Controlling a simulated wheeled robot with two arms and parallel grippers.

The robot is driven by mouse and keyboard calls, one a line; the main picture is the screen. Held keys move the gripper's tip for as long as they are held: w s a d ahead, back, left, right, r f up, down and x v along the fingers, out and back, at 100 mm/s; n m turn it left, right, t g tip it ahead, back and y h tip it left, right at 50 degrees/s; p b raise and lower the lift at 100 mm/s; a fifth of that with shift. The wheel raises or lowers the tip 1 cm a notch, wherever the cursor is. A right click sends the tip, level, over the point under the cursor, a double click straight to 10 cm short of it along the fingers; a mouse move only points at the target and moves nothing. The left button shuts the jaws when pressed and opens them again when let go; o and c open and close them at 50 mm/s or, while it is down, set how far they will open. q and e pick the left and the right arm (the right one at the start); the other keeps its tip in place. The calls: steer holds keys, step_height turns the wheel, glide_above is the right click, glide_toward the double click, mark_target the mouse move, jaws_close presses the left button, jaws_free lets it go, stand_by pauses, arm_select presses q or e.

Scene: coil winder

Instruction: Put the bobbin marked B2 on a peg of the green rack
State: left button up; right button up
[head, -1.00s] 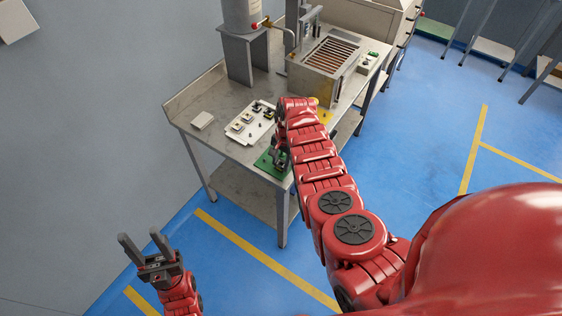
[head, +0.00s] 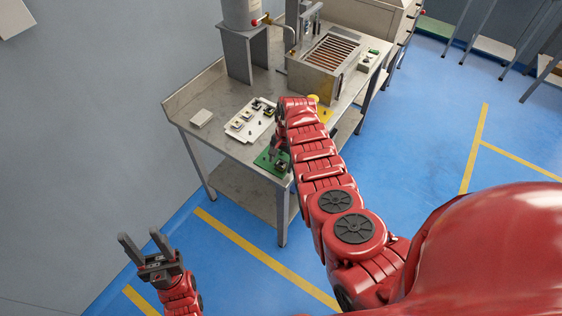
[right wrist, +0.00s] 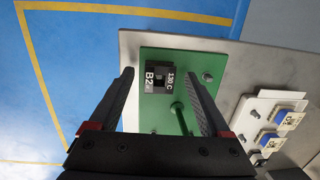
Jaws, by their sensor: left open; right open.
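The bobbin marked B2 (right wrist: 158,78), dark with a "130 C" label, sits on the green rack (right wrist: 215,62) in the right wrist view, label side towards the camera. It appears to be seated at a peg position, but the peg under it is hidden. Bare pegs of the rack show beside it. My right gripper (right wrist: 160,78) is open, its fingers either side of the bobbin in the picture with visible gaps. In the head view the green rack (head: 264,162) is at the table's front corner, partly under my right arm. My left gripper (head: 146,240) is open and empty, away from the table.
A white plate (head: 240,133) with several bobbins lies behind the rack. A small pale box (head: 201,119) sits at the table's left. A machine with a slatted top (head: 330,52) and a grey stand (head: 246,58) stand further back. Floor around my left gripper is clear.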

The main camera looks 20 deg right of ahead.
step_height(320, 180, up, 17)
steer(key=d, duration=0.2)
stand_by(0.5)
stand_by(0.3)
